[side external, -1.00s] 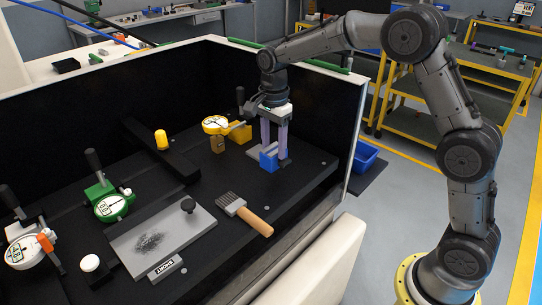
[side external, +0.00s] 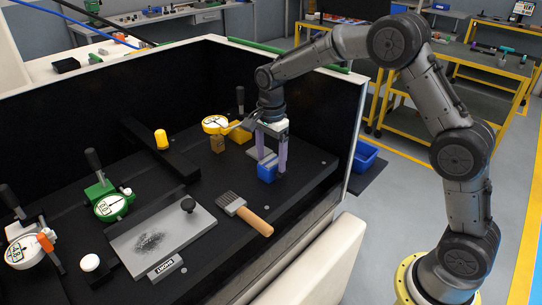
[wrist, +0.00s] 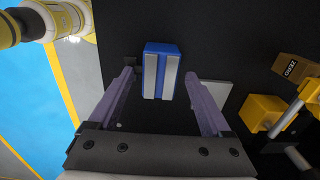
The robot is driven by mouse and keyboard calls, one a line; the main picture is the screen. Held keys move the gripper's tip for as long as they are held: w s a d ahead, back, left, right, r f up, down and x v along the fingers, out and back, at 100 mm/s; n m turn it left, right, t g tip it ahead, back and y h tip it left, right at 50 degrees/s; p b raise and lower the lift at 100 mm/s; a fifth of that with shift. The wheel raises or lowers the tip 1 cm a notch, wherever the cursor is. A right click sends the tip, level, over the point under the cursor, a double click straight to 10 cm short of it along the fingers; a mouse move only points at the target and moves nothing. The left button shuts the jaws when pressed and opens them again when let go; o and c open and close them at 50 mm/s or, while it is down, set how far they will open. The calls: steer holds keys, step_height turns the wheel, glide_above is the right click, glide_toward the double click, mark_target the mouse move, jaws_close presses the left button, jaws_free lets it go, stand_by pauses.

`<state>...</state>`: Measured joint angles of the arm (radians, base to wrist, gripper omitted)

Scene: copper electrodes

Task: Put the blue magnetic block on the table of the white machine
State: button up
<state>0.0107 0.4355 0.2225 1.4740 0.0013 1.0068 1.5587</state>
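The blue magnetic block (side external: 267,172) with grey metal strips is on the black table (side external: 216,190) inside the white-walled machine (side external: 345,160), toward its right end. In the wrist view the block (wrist: 162,70) is between and just past my fingertips, with a gap showing at each side. My gripper (side external: 271,160) points down over it with its two purple fingers apart; they also show in the wrist view (wrist: 160,83). The fingers hide a little of the block in the side view. Whether its underside touches the table fully is hard to see.
A grey plate (side external: 258,153) lies behind the block. A yellow dial gauge (side external: 215,124) and a brown block (side external: 217,144) stand to the left. A brush (side external: 245,214), a grey slab (side external: 160,238) and a green gauge (side external: 108,204) lie nearer. A black bar (side external: 160,150) crosses the table.

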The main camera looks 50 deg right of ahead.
mark_target(271, 161)
steer(key=shift+r, duration=0.1)
step_height(271, 161, up, 12)
steer(key=s+r+n+t, duration=0.2)
steer(key=s+r+n, duration=0.3)
steer(key=s, duration=0.4)
steer(key=s+f+n+t, duration=0.1)
steer(key=s+f+n, duration=0.1)
steer(key=s+n, duration=0.4)
steer(key=s+f+n+t, duration=0.2)
steer(key=s+n, duration=0.5)
steer(key=s, duration=0.9)
steer(key=shift+a+f+t, duration=0.25)
steer(key=shift+f+t, duration=0.05)
